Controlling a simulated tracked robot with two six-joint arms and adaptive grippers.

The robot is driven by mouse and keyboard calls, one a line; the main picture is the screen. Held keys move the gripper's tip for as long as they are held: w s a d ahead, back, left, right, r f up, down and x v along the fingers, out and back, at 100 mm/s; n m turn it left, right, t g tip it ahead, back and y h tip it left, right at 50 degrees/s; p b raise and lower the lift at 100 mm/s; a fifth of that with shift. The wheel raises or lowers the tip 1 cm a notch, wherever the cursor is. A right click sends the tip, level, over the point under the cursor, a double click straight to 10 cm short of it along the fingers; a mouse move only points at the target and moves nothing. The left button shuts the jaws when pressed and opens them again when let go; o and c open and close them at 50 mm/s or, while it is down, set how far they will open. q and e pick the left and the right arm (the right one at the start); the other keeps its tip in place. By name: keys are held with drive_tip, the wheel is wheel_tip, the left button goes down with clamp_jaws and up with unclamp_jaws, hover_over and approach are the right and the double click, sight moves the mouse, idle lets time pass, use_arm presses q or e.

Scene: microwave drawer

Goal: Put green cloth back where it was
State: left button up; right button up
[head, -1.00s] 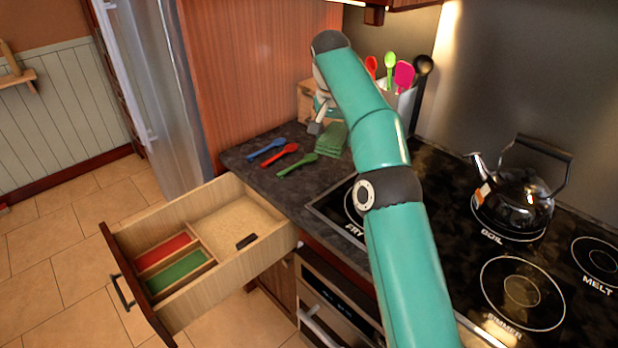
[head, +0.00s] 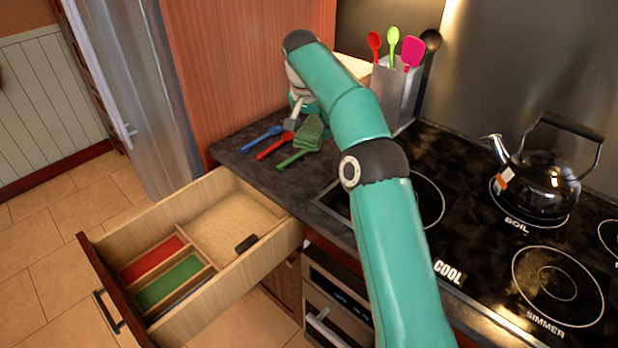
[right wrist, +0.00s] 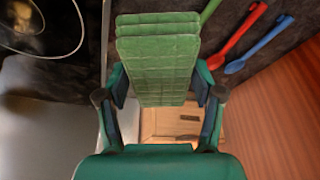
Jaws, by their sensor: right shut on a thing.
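A folded green cloth (head: 308,133) is in the grip of my right gripper (head: 296,112), at the back left of the dark counter. In the head view it is by the handle end of the green spoon. In the right wrist view the cloth (right wrist: 157,60) is a stack of folded layers between the two fingers of the gripper (right wrist: 160,88). I cannot tell whether its lower side touches the counter. My left gripper is not in view.
Blue (head: 262,138), red (head: 275,146) and green (head: 295,158) spoons lie on the counter. An open drawer (head: 268,247) has red and green compartments and a small black object. A utensil holder (head: 394,92) stands behind my arm; a kettle (head: 540,180) is on the stove.

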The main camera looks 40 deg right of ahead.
sight(309, 137)
drive_tip(key=f, duration=0.7)
drive_tip(key=shift+s+f+b, duration=0.15)
drive_tip(key=shift+s+b, duration=0.1)
drive_tip(key=shift+b, duration=0.15)
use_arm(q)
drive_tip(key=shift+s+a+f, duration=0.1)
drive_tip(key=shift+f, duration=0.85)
use_arm(e)
drive_tip(key=shift+f, duration=2.2)
drive_tip(key=shift+f+b, duration=0.2)
drive_tip(key=shift+b, duration=0.1)
drive_tip(key=o, duration=1.1)
drive_tip(key=shift+r, duration=0.1)
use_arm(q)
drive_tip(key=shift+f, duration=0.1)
use_arm(e)
drive_tip(key=shift+r, duration=0.25)
use_arm(q)
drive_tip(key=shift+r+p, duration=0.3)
drive_tip(key=shift+p, duration=0.05)
use_arm(e)
drive_tip(key=v, duration=1.1)
drive_tip(key=shift+s+a+r, duration=0.1)
drive_tip(key=shift+a+r, duration=0.05)
drive_tip(key=shift+r, duration=0.2)
